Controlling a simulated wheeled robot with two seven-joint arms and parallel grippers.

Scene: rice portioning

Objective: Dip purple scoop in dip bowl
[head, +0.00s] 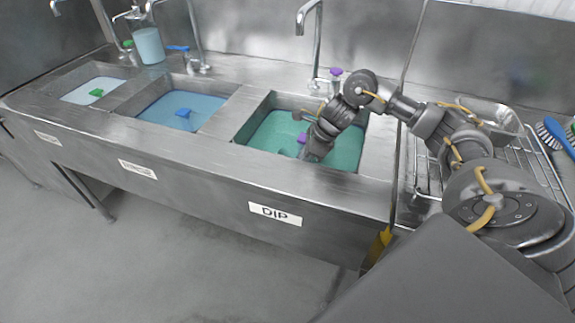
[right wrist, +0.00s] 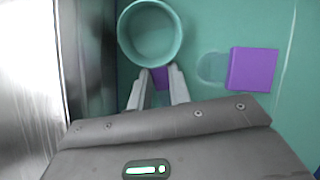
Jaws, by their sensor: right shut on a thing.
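The dip bowl is the right-hand basin (head: 262,103), filled with teal liquid, above a label reading DIP. My right gripper (head: 306,156) reaches down into this basin. In the right wrist view the gripper (right wrist: 160,88) is shut on the purple handle of the purple scoop (right wrist: 159,76). The scoop's round cup (right wrist: 151,35) looks teal and lies just beyond the fingertips, against the liquid. How deep it sits is hard to tell. In the head view my arm mostly hides the scoop. My left gripper is not in view.
A purple block (right wrist: 252,69) lies right of the fingers, in the basin. The basin wall (right wrist: 92,50) is close on the left. Two other basins hold a blue block (head: 184,113) and a green block (head: 96,92). A wire rack (head: 530,160) stands right.

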